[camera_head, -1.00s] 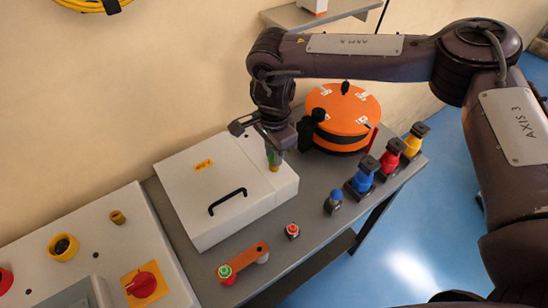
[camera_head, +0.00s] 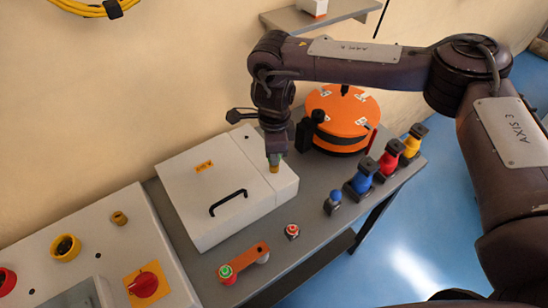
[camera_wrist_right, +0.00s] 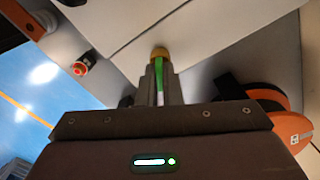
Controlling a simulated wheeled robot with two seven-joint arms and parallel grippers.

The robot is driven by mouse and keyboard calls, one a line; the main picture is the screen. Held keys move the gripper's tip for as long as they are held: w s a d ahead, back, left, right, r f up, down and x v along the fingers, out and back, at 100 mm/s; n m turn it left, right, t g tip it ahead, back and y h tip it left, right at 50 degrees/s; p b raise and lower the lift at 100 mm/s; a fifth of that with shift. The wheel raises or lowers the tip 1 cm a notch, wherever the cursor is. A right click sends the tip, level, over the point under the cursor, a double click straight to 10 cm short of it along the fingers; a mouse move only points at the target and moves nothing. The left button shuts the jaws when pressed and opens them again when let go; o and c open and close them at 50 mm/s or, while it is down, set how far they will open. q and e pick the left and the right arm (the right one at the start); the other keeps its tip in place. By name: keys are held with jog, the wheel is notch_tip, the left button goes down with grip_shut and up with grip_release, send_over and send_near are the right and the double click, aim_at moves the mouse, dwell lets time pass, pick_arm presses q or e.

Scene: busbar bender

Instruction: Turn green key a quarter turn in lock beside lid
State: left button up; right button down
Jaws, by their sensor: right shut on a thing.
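The white box has a lid (camera_head: 205,195) with a black handle, and the lid is down. Beside the lid, on the box's right strip, sits a brass lock (camera_head: 274,169); it also shows in the right wrist view (camera_wrist_right: 159,53). My right gripper (camera_head: 274,157) points down just above the lock. In the right wrist view its fingers are shut on the green key (camera_wrist_right: 158,68), whose tip end meets the lock. Most of the key is hidden between the fingers, and how far it sits in the lock cannot be told. My left gripper is not in view.
An orange round case (camera_head: 345,118) stands just right of my gripper. Blue, red (camera_head: 389,158) and yellow connectors line the table's right edge. An orange bar with a green button (camera_head: 225,271) and a small red button (camera_head: 292,231) lie in front. A control panel (camera_head: 95,250) stands left.

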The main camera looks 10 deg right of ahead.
jog(key=m+p, duration=0.1)
jog(key=m, duration=0.2)
jog(key=shift+m, duration=1.3)
